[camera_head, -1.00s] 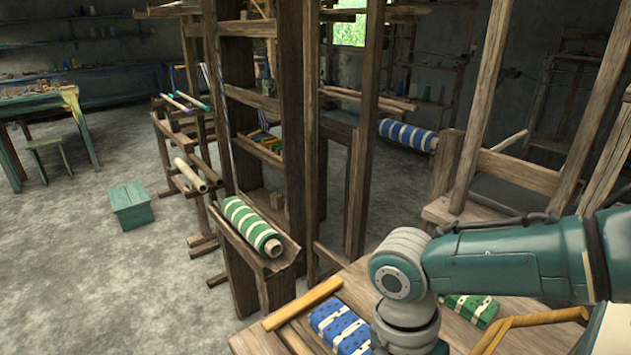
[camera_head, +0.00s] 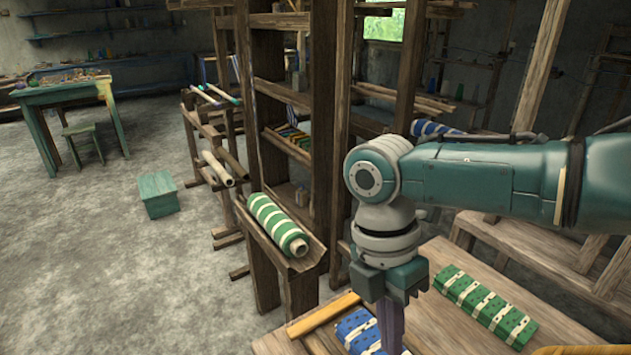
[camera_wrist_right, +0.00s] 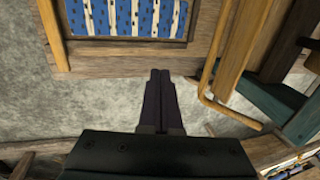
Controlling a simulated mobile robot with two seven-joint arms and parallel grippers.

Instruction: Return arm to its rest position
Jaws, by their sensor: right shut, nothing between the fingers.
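My right arm (camera_head: 480,185) comes in from the right in the head view and bends down at a grey and teal wrist. My right gripper (camera_head: 391,340) points down over the front of the wooden table, beside the blue patterned cloth. In the right wrist view my right gripper (camera_wrist_right: 160,73) has its two dark fingers together with nothing between them. The fingertips are over the grey floor, just short of the wooden edge with the blue and white cloth (camera_wrist_right: 128,17). My left gripper is not in view.
A wooden table (camera_head: 437,325) holds a green patterned cloth (camera_head: 485,306) and a blue one (camera_head: 358,330). A green striped roll (camera_head: 277,225) lies in a wooden trough. Tall loom posts (camera_head: 328,130) stand behind my wrist. The floor at left is open around a teal box (camera_head: 158,195).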

